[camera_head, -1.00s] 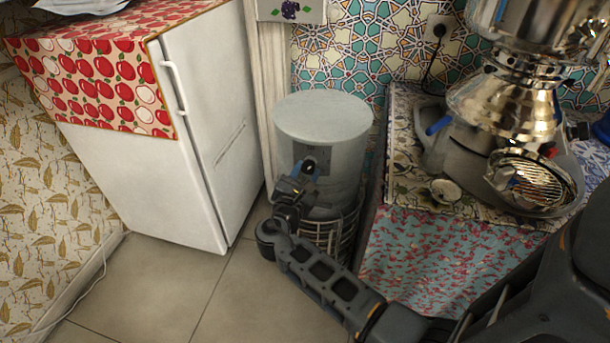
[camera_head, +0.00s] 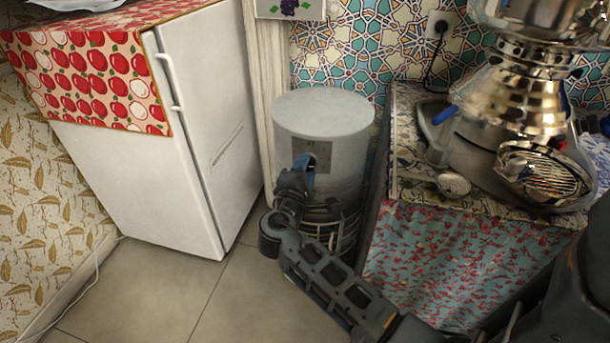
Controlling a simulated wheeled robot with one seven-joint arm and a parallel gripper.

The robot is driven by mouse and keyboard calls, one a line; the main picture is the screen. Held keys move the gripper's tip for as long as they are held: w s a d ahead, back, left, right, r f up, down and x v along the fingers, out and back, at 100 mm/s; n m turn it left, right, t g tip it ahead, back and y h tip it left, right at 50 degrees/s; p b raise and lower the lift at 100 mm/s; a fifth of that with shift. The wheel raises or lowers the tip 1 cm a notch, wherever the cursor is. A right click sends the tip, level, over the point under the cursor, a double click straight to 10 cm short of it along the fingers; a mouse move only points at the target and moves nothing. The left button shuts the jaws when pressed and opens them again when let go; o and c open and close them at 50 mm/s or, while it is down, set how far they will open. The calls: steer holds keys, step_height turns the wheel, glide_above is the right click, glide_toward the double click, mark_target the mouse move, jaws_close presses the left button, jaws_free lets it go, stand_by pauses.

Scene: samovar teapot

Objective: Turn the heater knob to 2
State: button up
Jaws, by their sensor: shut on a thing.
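The heater (camera_head: 340,112) is a pale grey cylinder with a flat top and a wire-grille lower part, standing on the floor between the fridge and the counter. A darker panel (camera_head: 318,151) shows on its front. My gripper (camera_head: 306,164) is at this panel, seen from behind and above. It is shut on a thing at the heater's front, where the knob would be. The knob itself is hidden by my gripper, so its setting cannot be read.
A white fridge (camera_head: 205,130) with an apple-print cloth (camera_head: 85,75) stands to the left. The tiled floor (camera_head: 170,295) at front left is clear.

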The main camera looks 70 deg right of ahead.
steer(key=shift+f+m+b, duration=0.1)
steer(key=shift+m+b, duration=0.35)
steer(key=shift+m, duration=0.25)
steer(key=o, duration=1)
steer(key=shift+o, duration=0.2)
steer(key=s+a, duration=0.1)
steer(key=a, duration=0.6)
steer(key=shift+s+a+r, duration=0.15)
steer(key=shift+a+r, duration=0.2)
steer(key=shift+a, duration=0.05)
